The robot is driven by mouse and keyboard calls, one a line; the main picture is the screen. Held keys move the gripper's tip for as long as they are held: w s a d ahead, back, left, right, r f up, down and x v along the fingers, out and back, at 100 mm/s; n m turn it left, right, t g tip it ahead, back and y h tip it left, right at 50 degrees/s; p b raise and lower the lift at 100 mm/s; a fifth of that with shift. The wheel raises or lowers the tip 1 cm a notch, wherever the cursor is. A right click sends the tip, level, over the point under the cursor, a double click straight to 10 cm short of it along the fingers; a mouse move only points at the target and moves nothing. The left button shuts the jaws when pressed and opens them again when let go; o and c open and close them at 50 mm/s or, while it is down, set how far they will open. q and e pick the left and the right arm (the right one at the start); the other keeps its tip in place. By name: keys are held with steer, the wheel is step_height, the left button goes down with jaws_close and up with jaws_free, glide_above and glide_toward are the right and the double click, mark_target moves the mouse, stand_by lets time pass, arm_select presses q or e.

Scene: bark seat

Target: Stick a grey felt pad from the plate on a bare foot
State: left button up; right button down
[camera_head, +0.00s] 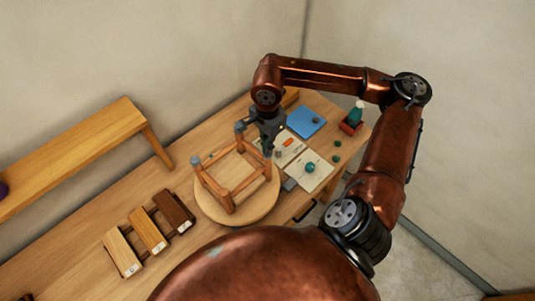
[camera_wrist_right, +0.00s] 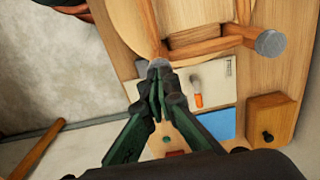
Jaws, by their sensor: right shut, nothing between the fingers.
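A wooden seat frame (camera_head: 213,186) stands with its feet up on a round wooden board (camera_head: 262,207). Grey pads cap its left foot (camera_head: 196,161) and back foot (camera_head: 239,127); a grey-capped foot (camera_wrist_right: 271,43) also shows in the right wrist view. My right gripper (camera_head: 268,151) is shut and empty at the frame's right side. Its fingertips (camera_wrist_right: 160,72) are close against another grey-capped foot (camera_wrist_right: 157,63); whether they touch it I cannot tell. A pale plate (camera_wrist_right: 222,75) with a small grey piece lies beyond the gripper. My left gripper is out of view.
A pale board with a teal ball (camera_head: 310,168), a blue mat (camera_head: 306,119) and a red box (camera_head: 351,124) with a green bottle lie to the right. An orange item (camera_wrist_right: 198,101) lies on the plate.

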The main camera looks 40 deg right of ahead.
steer(key=shift+s+f+b, duration=0.1)
steer(key=shift+f+b, duration=0.3)
steer(key=shift+f, duration=0.15)
stand_by(1.0)
steer(key=shift+r, duration=0.1)
steer(key=shift+r+p, duration=1.45)
steer(key=shift+r, duration=1.55)
